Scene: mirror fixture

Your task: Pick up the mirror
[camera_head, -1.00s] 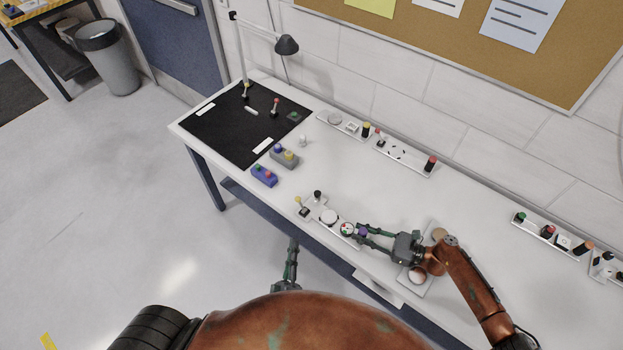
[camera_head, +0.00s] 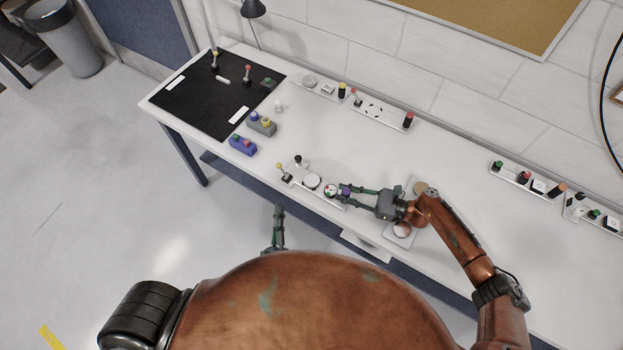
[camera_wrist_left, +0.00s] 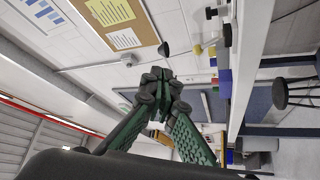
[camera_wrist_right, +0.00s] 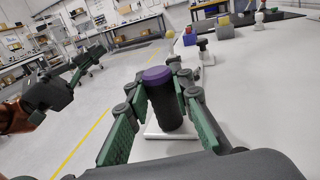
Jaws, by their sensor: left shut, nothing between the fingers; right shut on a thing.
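I cannot clearly make out a mirror. A round, shiny piece (camera_head: 402,229), partly hidden by my right arm, sits on a pale plate at the table's front; I cannot tell whether it is the mirror. My right gripper (camera_head: 346,191) is shut on a black knob with a purple top (camera_wrist_right: 158,76). The knob stands upright on a white strip (camera_wrist_right: 170,142), with one finger on each side. My left gripper (camera_head: 279,209) is empty, its fingertips together in the left wrist view (camera_wrist_left: 158,90).
The white table (camera_head: 440,165) carries several control strips along its back. A black mat (camera_head: 205,95) lies at the far left, with a grey button box (camera_head: 262,126) and a blue one (camera_head: 242,147) nearby. The table's middle is largely clear.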

